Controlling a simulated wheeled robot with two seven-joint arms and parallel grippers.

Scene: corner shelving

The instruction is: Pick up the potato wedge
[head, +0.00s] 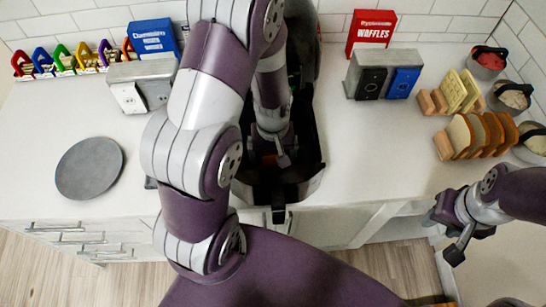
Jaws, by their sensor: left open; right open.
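I cannot make out a potato wedge for certain. A small reddish-orange patch (267,159) shows inside a dark, open container (309,178) at the counter's middle, and I cannot tell what it is. My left gripper (280,152) points down into this container, with its fingers partly hidden and nothing clearly between them. My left arm crosses in front and covers the container's left side. My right gripper (442,233) is open and empty at the right, in front of the counter edge and away from the container.
A grey round plate (90,168) lies on the left of the white counter (365,150). Toasters (140,86) (381,76), a blue box (153,39) and a red waffles box (371,31) stand behind. Bread slices (476,135) and bowls (513,97) occupy the right. The front right counter is clear.

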